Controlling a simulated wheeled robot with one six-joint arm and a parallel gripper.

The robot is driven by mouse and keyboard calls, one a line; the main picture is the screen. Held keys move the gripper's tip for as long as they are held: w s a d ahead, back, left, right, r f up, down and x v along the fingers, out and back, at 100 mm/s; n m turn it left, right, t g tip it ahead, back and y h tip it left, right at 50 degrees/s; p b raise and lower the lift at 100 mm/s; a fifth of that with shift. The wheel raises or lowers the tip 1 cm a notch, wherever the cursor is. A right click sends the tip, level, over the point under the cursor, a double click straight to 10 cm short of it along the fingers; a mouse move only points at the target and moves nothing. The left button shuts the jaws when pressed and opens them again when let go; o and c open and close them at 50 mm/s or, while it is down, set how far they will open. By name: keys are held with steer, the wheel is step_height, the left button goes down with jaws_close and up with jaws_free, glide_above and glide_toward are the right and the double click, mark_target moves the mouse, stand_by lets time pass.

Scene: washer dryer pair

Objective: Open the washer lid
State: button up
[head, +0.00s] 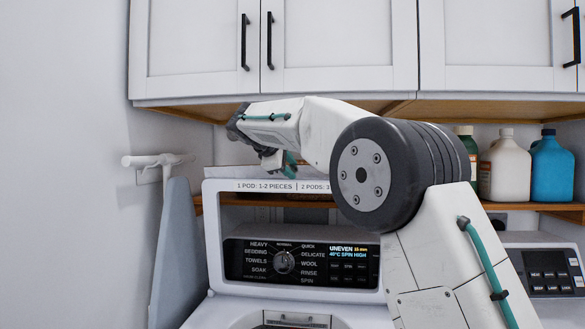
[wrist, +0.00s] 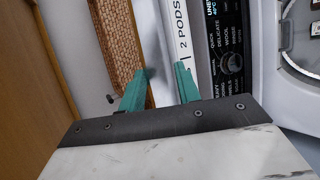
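The washer lid (head: 213,235) stands upright as a white frame with a see-through window in the head view. Its top edge carries pod text, which also shows on the lid strip in the wrist view (wrist: 178,30). The dark washer control panel (head: 300,262) shows through the window. The washer opening (wrist: 290,50) shows uncovered in the wrist view, and its front is cut off in the head view. My gripper (head: 288,165) is just above the lid's top edge. In the wrist view my gripper (wrist: 162,82) has its teal fingers apart with nothing held; contact with the lid is unclear.
White wall cabinets (head: 340,45) hang close above my arm. A wooden shelf (head: 565,206) runs behind, with bottles (head: 504,167) at right. The dryer (head: 548,270) stands at right, partly behind my arm. An ironing board (head: 173,250) leans at the left wall.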

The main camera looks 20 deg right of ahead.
steer(key=v, duration=0.8)
stand_by(0.5)
steer(key=s+f+m+g+y, duration=0.25)
steer(key=s+f, duration=0.25)
steer(key=f, duration=0.7)
steer(key=s+d+f+m+g+y, duration=0.1)
steer(key=s+f, duration=0.5)
steer(key=s, duration=0.9)
steer(key=s+d+f+m+g+y, duration=0.1)
steer(key=s+f, duration=0.6)
steer(key=s, duration=0.7)
steer(key=s+d+f+m+g+y, duration=0.1)
steer(key=s+f+m+y, duration=0.4)
steer(key=s, duration=1)
step_height(320, 180, down, 2)
steer(key=shift+s+d+m, duration=0.3)
steer(key=shift+d+m, duration=0.15)
steer(key=shift+d, duration=0.25)
